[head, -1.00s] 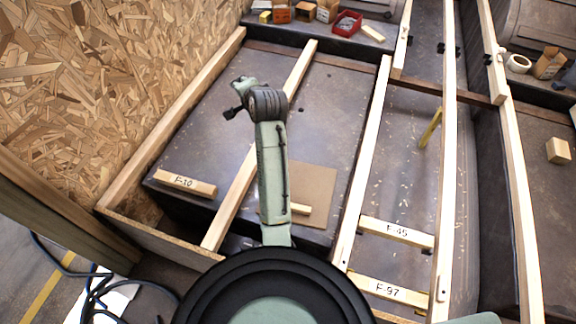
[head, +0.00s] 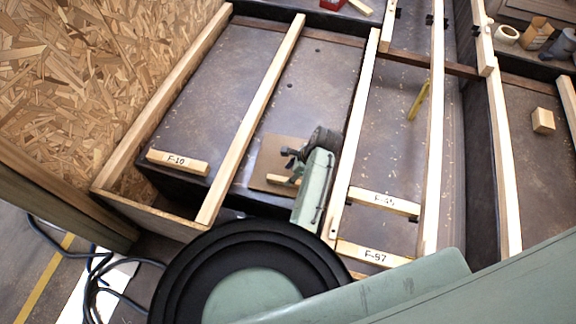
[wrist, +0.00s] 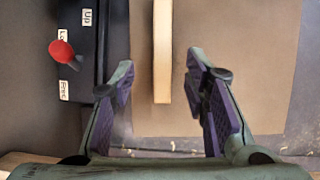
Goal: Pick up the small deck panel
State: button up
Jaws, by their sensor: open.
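The small deck panel appears to be the thin brown square board (head: 268,155) on the dark deck, with a pale wooden strip (head: 283,180) on it. In the wrist view the brown board (wrist: 225,85) fills much of the picture. Its wooden strip (wrist: 163,50) runs up from between the fingers. My gripper (head: 291,163) is over the right part of the board, and my arm hides some of it. In the wrist view my gripper (wrist: 160,78) is open and empty, one finger on each side of the strip's line. The height gap cannot be told.
Long pale beams (head: 250,120) cross the deck on both sides of the board. Labelled blocks F-10 (head: 178,162), F-45 (head: 384,203) and F-97 (head: 374,255) lie around. In the wrist view a dark box with a red knob (wrist: 61,52) stands left of the board.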

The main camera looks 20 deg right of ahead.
aim_at(285, 179)
jog(key=shift+p+x, duration=0.5)
jog(key=shift+x, duration=2.25)
jog(key=shift+w, duration=0.15)
jog(key=shift+c, duration=0.6)
jog(key=shift+r, duration=0.1)
grip_shut()
jog(key=shift+d, duration=0.1)
